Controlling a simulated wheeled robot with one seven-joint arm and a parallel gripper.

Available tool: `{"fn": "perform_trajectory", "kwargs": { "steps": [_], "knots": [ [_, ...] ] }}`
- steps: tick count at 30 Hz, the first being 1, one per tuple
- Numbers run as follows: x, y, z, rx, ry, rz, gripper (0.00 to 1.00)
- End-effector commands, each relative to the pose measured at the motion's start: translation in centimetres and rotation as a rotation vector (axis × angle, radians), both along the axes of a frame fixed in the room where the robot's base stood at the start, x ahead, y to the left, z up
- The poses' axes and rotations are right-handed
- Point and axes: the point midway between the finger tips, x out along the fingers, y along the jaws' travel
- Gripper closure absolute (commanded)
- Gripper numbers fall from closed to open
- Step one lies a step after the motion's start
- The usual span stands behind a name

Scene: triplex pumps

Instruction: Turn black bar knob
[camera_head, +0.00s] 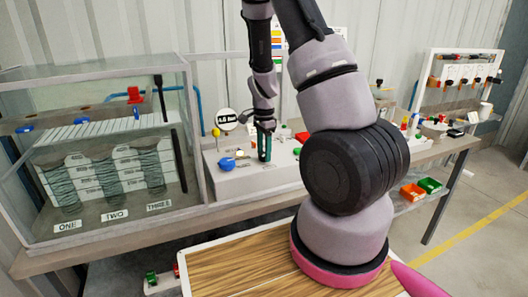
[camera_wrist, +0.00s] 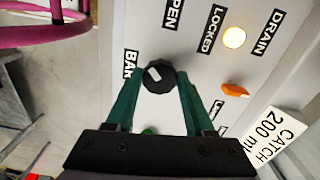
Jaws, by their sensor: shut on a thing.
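The black bar knob (camera_wrist: 159,82) is a dark round knob with a white mark on top, on the light grey panel beside the partly hidden label "BAR" (camera_wrist: 131,64). My gripper (camera_head: 264,147) reaches down to the panel in the head view. In the wrist view its two green fingers stand on either side of the knob and are shut on it. The white mark points slightly off the picture's upright. In the head view the knob is too small and covered to make out.
An orange knob (camera_wrist: 236,90) and a lit yellow lamp (camera_wrist: 234,38) sit to the right on the panel. A "CATCH 200 ml" card (camera_wrist: 272,133) stands near. In the head view a glass tank (camera_head: 100,140) stands left and a blue knob (camera_head: 227,163) is near my gripper.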

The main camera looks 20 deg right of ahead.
Motion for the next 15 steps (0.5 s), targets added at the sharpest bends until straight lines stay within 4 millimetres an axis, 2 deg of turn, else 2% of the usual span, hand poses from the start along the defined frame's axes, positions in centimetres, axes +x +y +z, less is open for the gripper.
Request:
{"fn": "perform_trajectory", "kwargs": {
  "steps": [1, 2, 3, 4, 15],
  "knots": [
    [0.06, 0.00, 0.02, 0.000, -0.001, 0.001, 1.00],
    [0.06, 0.00, 0.02, 0.000, -0.001, 0.001, 0.43],
    [0.05, 0.00, 0.02, 0.000, -0.001, 0.001, 0.27],
    [0.05, 0.00, 0.02, 0.000, -0.001, 0.001, 0.16],
    [0.04, 0.01, 0.34, 0.000, -0.001, 0.002, 0.16]
  ]
}}
